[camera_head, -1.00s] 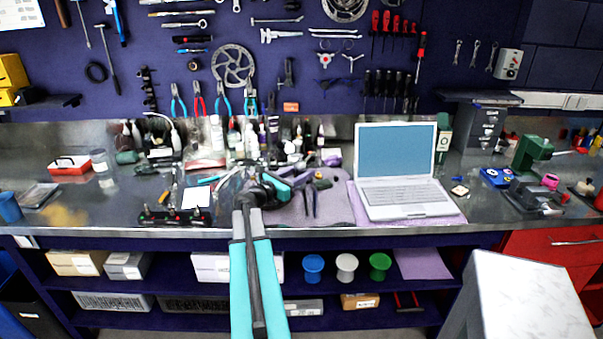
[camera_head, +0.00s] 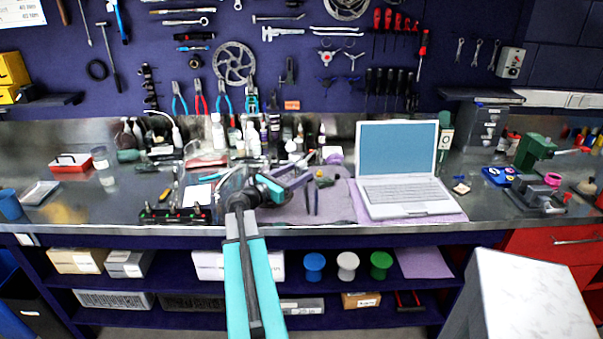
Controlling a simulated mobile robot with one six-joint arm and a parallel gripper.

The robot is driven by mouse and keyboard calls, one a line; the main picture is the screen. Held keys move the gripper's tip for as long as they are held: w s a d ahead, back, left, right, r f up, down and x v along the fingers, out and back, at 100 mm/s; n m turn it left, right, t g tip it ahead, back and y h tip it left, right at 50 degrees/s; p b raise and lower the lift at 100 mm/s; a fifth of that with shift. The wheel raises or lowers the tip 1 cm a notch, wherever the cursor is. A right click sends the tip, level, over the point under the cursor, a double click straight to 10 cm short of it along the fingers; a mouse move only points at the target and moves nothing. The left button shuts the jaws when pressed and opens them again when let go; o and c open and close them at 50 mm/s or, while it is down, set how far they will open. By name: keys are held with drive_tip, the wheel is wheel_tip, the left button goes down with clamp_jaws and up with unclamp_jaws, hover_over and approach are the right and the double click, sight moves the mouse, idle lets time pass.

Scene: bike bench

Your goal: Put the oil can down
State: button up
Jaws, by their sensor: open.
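My gripper (camera_head: 297,174) is over the middle of the steel bench (camera_head: 110,212), left of the laptop, in the head view. It is small and seen from behind, and my wrist covers part of it. Its jaws are open, and no can shows between them. I cannot single out the oil can for sure. Several bottles and cans (camera_head: 217,133) stand close together at the back of the bench, behind my gripper. A thin curved spout or tube (camera_head: 160,115) rises at the left of that group.
An open laptop (camera_head: 400,168) stands right of my gripper. A black rack with lights (camera_head: 175,215) lies left of my arm near the front edge. Pliers (camera_head: 311,198) lie on the mat. A green vise-like tool (camera_head: 533,150) stands far right. Bare bench shows at the left.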

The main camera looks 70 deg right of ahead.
sight(297, 168)
drive_tip(key=b+v, duration=0.1)
drive_tip(key=v, duration=0.8)
drive_tip(key=shift+o, duration=0.5)
drive_tip(key=shift+d, duration=0.1)
drive_tip(key=shift+w+d+r+m+g+y+p, duration=0.1)
drive_tip(key=shift+d+r+m+g+y+p, duration=0.1)
drive_tip(key=shift+d+r+m+g+p, duration=0.25)
drive_tip(key=shift+d+r+m+g+y+p, duration=0.15)
drive_tip(key=shift+d+m+g+y, duration=0.15)
drive_tip(key=shift+d, duration=0.3)
drive_tip(key=shift+d+r+m+g+y+p, duration=0.2)
drive_tip(key=shift+d+m+g+y+p, duration=0.3)
drive_tip(key=shift+g, duration=0.2)
drive_tip(key=shift+d+r+m+g+y+p, duration=0.2)
drive_tip(key=shift+d+m+g+y+p, duration=0.15)
drive_tip(key=shift+d+g, duration=0.3)
drive_tip(key=shift+f, duration=0.2)
drive_tip(key=shift+s+d, duration=0.1)
drive_tip(key=shift+s, duration=0.1)
drive_tip(key=shift+x, duration=1.05)
